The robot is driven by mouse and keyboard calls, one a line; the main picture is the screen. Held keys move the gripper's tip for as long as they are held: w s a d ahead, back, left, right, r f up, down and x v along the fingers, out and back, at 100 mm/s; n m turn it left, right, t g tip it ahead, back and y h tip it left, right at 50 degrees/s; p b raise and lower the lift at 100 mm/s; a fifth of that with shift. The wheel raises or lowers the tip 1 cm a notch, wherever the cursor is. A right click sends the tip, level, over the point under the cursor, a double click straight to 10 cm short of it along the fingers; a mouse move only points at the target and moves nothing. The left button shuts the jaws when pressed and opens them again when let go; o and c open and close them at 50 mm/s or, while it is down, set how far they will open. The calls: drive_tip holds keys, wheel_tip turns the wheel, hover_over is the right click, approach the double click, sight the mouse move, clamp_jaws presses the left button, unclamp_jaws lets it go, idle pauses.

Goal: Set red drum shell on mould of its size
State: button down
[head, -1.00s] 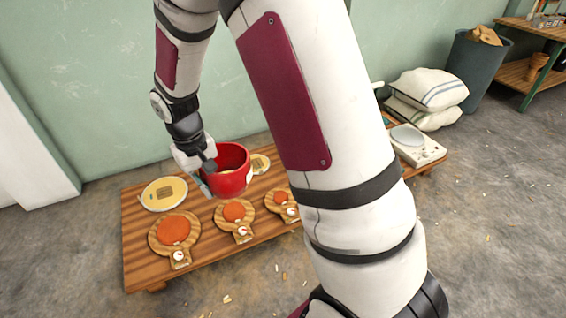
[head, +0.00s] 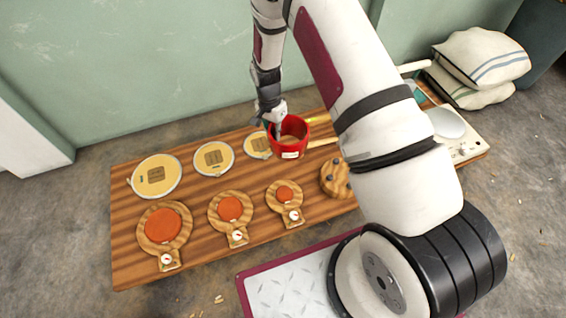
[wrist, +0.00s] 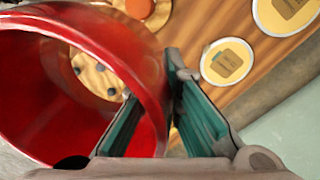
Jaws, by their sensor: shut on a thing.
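The red drum shell (head: 290,152) is an open, hollow cylinder held above the back right part of the low table. My gripper (head: 277,131) is shut on its wall. The wrist view shows the shell (wrist: 110,35) tipped at the left, with its wall between my gripper's green-padded fingers (wrist: 165,115). Three round wooden pieces with orange discs and dials stand along the table's front: large (head: 165,226), middle (head: 231,209) and small (head: 285,195). I cannot tell from the pictures which one matches the shell.
The slatted table (head: 135,262) also bears three pale yellow discs at the back: large (head: 157,176), middle (head: 214,158) and small (head: 256,145). A round wooden piece with dark knobs (head: 335,179) and a white scale (head: 470,143) stand right. My arm hides part of the table.

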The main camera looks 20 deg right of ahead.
drive_tip(key=s+d+f+m+p, duration=0.1)
drive_tip(key=s+f+m+p, duration=0.2)
drive_tip(key=f+m, duration=1)
drive_tip(key=n+b, duration=0.4)
drive_tip(key=b, duration=0.2)
hover_over(282, 185)
drive_tip(key=shift+y, duration=0.4)
drive_tip(key=f, duration=1.1)
drive_tip(key=shift+w+f, duration=0.15)
drive_tip(key=shift+w, duration=0.05)
drive_tip(key=shift+f+b, duration=0.7)
drive_tip(key=shift+f, duration=0.05)
drive_tip(key=shift+s+f+b, duration=0.1)
drive_tip(key=shift+f+b, duration=0.15)
drive_tip(key=shift+b, duration=0.35)
drive_tip(key=c, duration=1.7)
unclamp_jaws()
drive_tip(key=r, duration=0.8)
drive_tip(key=w+r, duration=0.1)
drive_tip(key=r, duration=0.3)
drive_tip(key=shift+d, duration=0.1)
